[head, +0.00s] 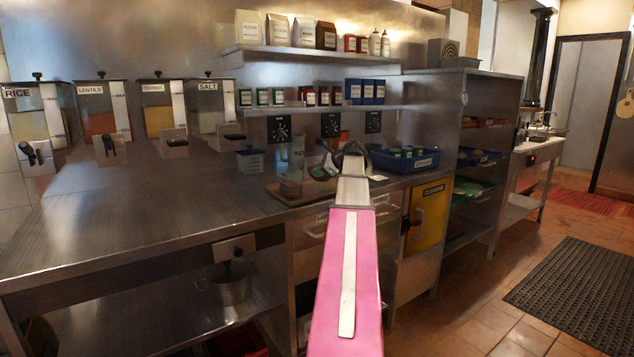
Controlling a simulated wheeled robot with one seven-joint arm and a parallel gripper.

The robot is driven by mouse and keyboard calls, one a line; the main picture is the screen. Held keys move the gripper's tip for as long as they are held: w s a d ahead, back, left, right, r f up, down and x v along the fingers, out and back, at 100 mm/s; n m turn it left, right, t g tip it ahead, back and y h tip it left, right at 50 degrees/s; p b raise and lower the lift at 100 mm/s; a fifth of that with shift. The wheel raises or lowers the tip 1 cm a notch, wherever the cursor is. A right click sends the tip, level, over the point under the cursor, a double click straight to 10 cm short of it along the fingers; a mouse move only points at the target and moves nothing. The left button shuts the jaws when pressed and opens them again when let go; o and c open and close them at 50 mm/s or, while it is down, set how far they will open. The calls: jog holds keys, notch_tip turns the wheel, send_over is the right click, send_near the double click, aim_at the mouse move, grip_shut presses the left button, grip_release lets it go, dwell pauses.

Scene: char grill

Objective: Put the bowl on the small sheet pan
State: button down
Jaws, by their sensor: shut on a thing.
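My pink arm reaches forward over the counter, and my gripper (350,150) is at its far end, in front of the back wall. The jaws are small, dark and partly hidden by my arm. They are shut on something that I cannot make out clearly. I cannot pick out the bowl for certain. I cannot identify a small sheet pan either. A flat brown board or tray (276,190) lies on the counter to the left of my gripper.
A clear container (291,183) stands on the brown board. A blue tray of containers (405,164) is right of my gripper. Shelves of jars (310,108) hang behind. The left steel counter (130,205) is clear.

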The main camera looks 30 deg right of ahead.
jog(key=shift+f, duration=1.9)
jog(key=c, duration=1.1)
grip_release()
jog(key=v, duration=1.2)
